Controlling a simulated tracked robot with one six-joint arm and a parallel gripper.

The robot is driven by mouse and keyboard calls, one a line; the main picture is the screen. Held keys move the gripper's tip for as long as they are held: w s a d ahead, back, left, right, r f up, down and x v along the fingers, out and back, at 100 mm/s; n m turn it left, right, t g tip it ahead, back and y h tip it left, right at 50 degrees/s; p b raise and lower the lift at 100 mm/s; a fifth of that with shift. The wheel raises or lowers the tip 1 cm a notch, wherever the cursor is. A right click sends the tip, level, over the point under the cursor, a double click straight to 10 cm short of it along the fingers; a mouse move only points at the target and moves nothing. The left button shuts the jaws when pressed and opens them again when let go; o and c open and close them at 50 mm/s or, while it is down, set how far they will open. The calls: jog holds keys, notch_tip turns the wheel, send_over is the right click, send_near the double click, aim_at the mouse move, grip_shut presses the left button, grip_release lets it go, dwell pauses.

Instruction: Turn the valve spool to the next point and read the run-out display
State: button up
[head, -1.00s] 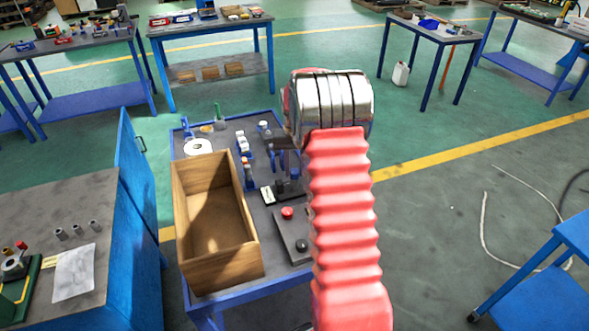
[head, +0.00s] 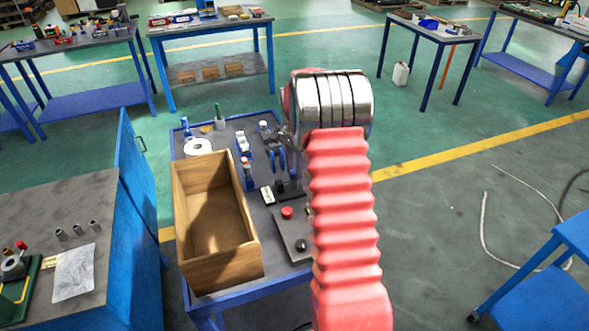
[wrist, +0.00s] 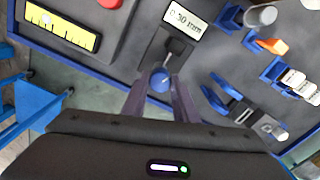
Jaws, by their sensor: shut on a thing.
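In the wrist view my gripper (wrist: 160,92) has its two fingers on either side of a round blue end, which I take to be the valve spool (wrist: 160,79). It is shut on it. A black stand with a dark stem (wrist: 176,48) lies just beyond the blue end. The run-out display (wrist: 186,19) beside it is tilted and appears to read 0.30 mm, though its digits are small. In the head view the display (head: 267,195) lies on the blue-framed bench, and my arm hides most of the gripper and spool.
A wooden box (head: 250,240) stands on the bench's left side. A panel with a red button (head: 287,212) lies close to my arm. Several blue holders with small parts (wrist: 275,70) sit to the right in the wrist view. A blue cabinet (head: 135,220) stands at the left.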

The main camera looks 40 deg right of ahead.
jog(key=shift+w+r+m, duration=0.1)
jog(key=shift+m, duration=0.5)
jog(key=o, duration=1.1)
jog(key=shift+c, duration=0.2)
notch_tip(320, 180, up, 14)
jog(key=shift+f, duration=0.2)
